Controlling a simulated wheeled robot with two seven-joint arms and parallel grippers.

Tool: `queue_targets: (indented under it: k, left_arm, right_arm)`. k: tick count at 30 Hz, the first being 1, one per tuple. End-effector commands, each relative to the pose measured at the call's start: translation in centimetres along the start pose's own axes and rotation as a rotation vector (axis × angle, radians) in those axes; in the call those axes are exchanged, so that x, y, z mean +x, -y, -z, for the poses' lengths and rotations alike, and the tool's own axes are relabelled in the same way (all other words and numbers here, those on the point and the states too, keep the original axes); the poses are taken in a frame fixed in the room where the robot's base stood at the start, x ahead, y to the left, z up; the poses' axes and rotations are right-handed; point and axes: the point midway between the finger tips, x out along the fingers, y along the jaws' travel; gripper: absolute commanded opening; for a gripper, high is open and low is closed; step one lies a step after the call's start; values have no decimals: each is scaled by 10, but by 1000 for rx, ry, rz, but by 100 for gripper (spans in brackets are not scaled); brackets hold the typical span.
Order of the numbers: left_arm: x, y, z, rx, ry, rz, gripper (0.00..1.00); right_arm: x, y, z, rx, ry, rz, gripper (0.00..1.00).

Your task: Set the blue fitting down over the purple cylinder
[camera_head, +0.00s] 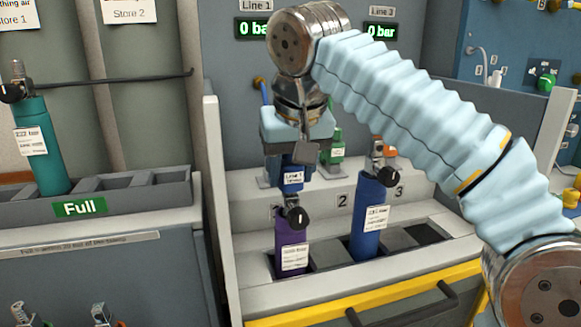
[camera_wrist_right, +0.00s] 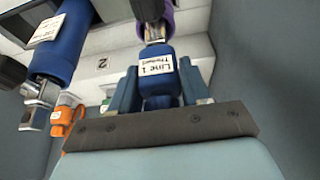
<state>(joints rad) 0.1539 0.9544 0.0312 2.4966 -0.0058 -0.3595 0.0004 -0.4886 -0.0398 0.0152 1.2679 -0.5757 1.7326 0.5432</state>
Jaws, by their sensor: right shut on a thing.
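The blue fitting (camera_head: 292,177), labelled Line 1, is held between the fingers of my right gripper (camera_head: 290,160), which points downward. In the right wrist view the fitting (camera_wrist_right: 157,72) sits between both fingers of the gripper (camera_wrist_right: 157,90). The purple cylinder (camera_head: 290,242) stands upright in the leftmost rack slot, its black knob (camera_head: 297,217) facing forward. The fitting is directly above the cylinder's metal valve (camera_wrist_right: 154,32), lined up with it. They look very close or touching; I cannot tell whether the fitting is seated. My left gripper is out of view.
A blue cylinder (camera_head: 368,217) stands just right, in the slot near number 2. Behind are a green fitting (camera_head: 333,147) and an orange fitting (camera_wrist_right: 66,117). A teal cylinder (camera_head: 40,150) stands in the left rack, marked Full. A yellow-edged drawer (camera_head: 390,295) is in front.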

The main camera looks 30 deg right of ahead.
Motion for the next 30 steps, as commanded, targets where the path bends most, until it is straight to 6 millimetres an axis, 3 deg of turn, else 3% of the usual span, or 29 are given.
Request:
queue_targets:
  k: [9, 10, 15, 24, 30]
  left_arm:
    - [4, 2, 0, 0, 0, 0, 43]
    - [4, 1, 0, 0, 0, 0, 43]
    - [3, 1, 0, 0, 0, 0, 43]
    - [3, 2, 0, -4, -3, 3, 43]
    - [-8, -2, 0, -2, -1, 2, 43]
  right_arm:
    - [5, 0, -2, 0, -1, 1, 6]
    - [4, 0, -2, 0, -1, 1, 52]
    - [4, 0, -2, 0, 0, 0, 77]
    - [4, 0, -2, 0, 1, 0, 77]
    - [-28, 0, 0, 0, -2, 2, 77]
